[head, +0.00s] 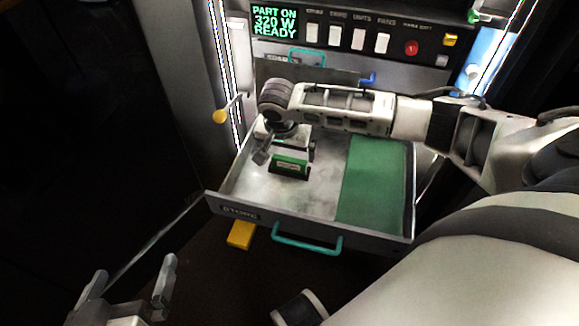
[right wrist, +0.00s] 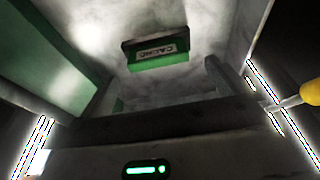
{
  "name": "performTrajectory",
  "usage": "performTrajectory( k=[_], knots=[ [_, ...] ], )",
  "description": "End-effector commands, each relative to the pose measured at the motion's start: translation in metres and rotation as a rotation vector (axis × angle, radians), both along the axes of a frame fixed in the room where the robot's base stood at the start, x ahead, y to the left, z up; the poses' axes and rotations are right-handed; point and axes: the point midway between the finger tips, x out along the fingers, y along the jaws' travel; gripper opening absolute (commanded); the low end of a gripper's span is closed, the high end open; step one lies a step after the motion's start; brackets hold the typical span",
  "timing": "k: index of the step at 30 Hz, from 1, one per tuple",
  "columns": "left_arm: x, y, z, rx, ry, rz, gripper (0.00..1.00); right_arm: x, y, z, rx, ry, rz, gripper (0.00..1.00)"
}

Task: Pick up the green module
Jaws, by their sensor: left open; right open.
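The green module (head: 290,166) is a small block with a pale label, lying on the bare metal floor of the open drawer (head: 325,185). In the right wrist view the module (right wrist: 157,50) shows its green side and label upside down. My right gripper (head: 287,154) is open over the module, with a finger to either side of it in the head view. Nothing shows as held, and I cannot tell whether the fingers touch the module. The gripper partly hides the module's top. My left gripper (head: 130,280) is open and empty at the lower left, outside the drawer.
A green mat (head: 375,182) covers the drawer's right part. The drawer front has a teal handle (head: 306,243); a yellow block (head: 241,234) is beside it. A switch panel (head: 360,38) with a lit display (head: 275,21) stands behind. A yellow-knobbed lever (head: 221,116) sticks out at left.

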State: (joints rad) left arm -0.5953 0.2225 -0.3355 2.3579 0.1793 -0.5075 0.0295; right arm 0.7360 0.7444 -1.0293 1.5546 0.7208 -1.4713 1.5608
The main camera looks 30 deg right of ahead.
Motion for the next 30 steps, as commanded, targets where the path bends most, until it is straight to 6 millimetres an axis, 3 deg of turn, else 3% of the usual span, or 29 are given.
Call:
performTrajectory(
  k=[2, 6, 14, 15, 19, 20, 30],
  knots=[
    [-0.001, -0.002, -0.006, -0.017, -0.017, -0.003, 1.00, 0.000, -0.005, -0.017, -0.002, 0.001, -0.003, 1.00],
    [-0.001, -0.006, 0.005, -0.092, -0.042, -0.006, 1.00, 0.003, -0.009, -0.037, -0.002, 0.000, -0.002, 1.00],
    [0.000, -0.008, 0.013, -0.119, -0.049, -0.008, 1.00, 0.004, -0.010, -0.040, 0.000, 0.000, 0.000, 1.00],
    [0.001, -0.008, 0.013, -0.119, -0.050, -0.008, 1.00, 0.004, -0.010, -0.040, 0.000, 0.000, 0.000, 0.97],
    [0.002, -0.008, 0.014, -0.119, -0.052, -0.007, 1.00, 0.004, -0.010, -0.040, 0.000, 0.000, 0.000, 0.61],
    [0.002, -0.008, 0.014, -0.120, -0.051, -0.007, 1.00, 0.004, -0.010, -0.040, 0.000, 0.000, 0.000, 0.58],
    [0.002, -0.008, 0.013, -0.117, -0.049, -0.005, 1.00, 0.004, -0.010, -0.037, 0.001, -0.001, 0.000, 0.58]
  ],
)
